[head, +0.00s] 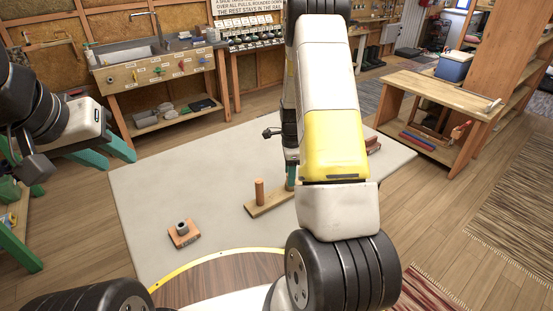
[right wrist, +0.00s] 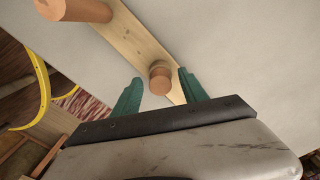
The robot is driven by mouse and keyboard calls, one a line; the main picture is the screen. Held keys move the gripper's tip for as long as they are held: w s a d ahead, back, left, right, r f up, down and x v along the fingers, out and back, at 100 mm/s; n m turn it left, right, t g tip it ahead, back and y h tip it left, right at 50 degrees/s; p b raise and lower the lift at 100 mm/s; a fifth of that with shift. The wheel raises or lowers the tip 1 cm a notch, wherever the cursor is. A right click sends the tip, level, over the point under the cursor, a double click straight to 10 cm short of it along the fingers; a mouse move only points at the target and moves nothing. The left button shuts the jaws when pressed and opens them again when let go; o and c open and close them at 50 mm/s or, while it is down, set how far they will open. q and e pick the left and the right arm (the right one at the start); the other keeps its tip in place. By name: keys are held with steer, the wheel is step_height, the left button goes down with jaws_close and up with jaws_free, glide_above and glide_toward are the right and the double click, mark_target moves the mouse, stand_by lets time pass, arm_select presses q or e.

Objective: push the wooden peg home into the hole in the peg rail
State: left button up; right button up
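The peg rail (head: 272,206) is a light wooden strip lying on the pale mat. A tall round wooden peg (head: 259,191) stands upright at its left end; it also shows in the right wrist view (right wrist: 78,8). A second, shorter-looking peg (right wrist: 160,76) stands in the rail (right wrist: 138,40) near its other end; my right arm hides it in the head view. My right gripper (right wrist: 159,77) is open, its green fingers either side of this second peg, with visible gaps. My left gripper (head: 117,158) is open and empty at the far left, away from the rail.
A small wooden block with a dark ring-shaped piece (head: 182,229) lies on the mat (head: 150,190) left of the rail. A reddish object (head: 373,144) lies beyond my right arm. A workbench (head: 437,95) stands at the right. The mat's left part is mostly clear.

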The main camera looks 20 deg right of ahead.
steer(key=shift+r, duration=3.9)
steer(key=s+a+r+n+t+y, duration=0.1)
steer(key=s+a+r+n, duration=0.2)
steer(key=r, duration=0.3)
steer(key=s+a+r+n+t, duration=0.1)
steer(key=s+a+r+n, duration=0.15)
steer(key=r, duration=0.35)
steer(key=s+a+r+n+t+y, duration=0.1)
steer(key=s+a+r+n, duration=0.2)
steer(key=r, duration=0.4)
steer(key=s+a+r+n+t, duration=0.1)
steer(key=s+a+r+n, duration=0.1)
steer(key=s+n, duration=0.4)
steer(key=s+a+r+n+t, duration=0.2)
steer(key=s+r+n, duration=0.3)
steer(key=s, duration=0.4)
steer(key=shift+s+a+r+n, duration=0.15)
steer(key=shift+s+a+n, duration=0.1)
steer(key=shift+n, duration=0.5)
